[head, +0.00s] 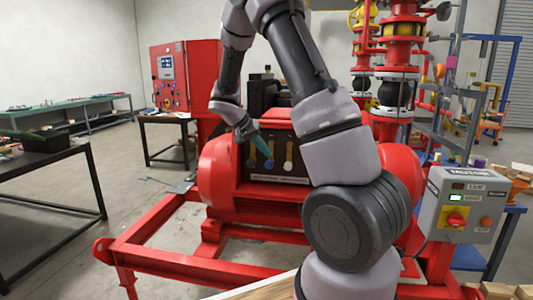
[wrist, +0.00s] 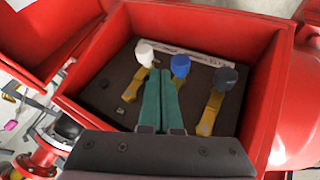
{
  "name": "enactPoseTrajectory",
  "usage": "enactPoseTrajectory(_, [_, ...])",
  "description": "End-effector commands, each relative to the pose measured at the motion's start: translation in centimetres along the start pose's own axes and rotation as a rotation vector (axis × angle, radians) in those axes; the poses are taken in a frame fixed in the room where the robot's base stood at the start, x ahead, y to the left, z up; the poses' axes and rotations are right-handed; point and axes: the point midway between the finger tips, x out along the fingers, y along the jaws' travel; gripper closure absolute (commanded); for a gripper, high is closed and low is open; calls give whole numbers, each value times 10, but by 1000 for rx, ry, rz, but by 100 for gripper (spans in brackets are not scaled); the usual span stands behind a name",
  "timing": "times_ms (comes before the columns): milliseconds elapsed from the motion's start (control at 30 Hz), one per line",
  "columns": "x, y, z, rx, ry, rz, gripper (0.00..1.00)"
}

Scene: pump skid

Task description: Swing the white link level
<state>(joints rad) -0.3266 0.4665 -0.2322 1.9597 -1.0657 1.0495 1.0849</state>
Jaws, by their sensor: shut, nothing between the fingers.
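The white link is a brass bar (wrist: 130,88) with a white cap (wrist: 145,52), in the red terminal box in the wrist view. It lies roughly parallel to the dark-capped link (wrist: 213,110), not across the box. My gripper (wrist: 160,72) is shut and empty, its green fingers together between the white cap and the blue cap (wrist: 180,65). The fingers hide part of the blue-capped link. I cannot tell whether a fingertip touches the white link. In the head view my gripper (head: 256,148) reaches into the box front, near the upright links.
The red box walls (wrist: 270,100) surround the links closely. A label strip (wrist: 200,55) runs beside the caps. In the head view, a grey motor control box (head: 459,205) stands at right, and a red skid frame (head: 150,262) runs below. Dark tables (head: 40,155) stand at left.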

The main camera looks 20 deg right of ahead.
Motion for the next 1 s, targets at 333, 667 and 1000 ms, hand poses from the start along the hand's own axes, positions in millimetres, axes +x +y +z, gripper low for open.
enactPoseTrajectory(333, [62,1,1,-1,-2,3,100])
enactPoseTrajectory(667, [77,0,0,-1,-1,0,100])
enactPoseTrajectory(1000, [77,0,1,-4,1,8,100])
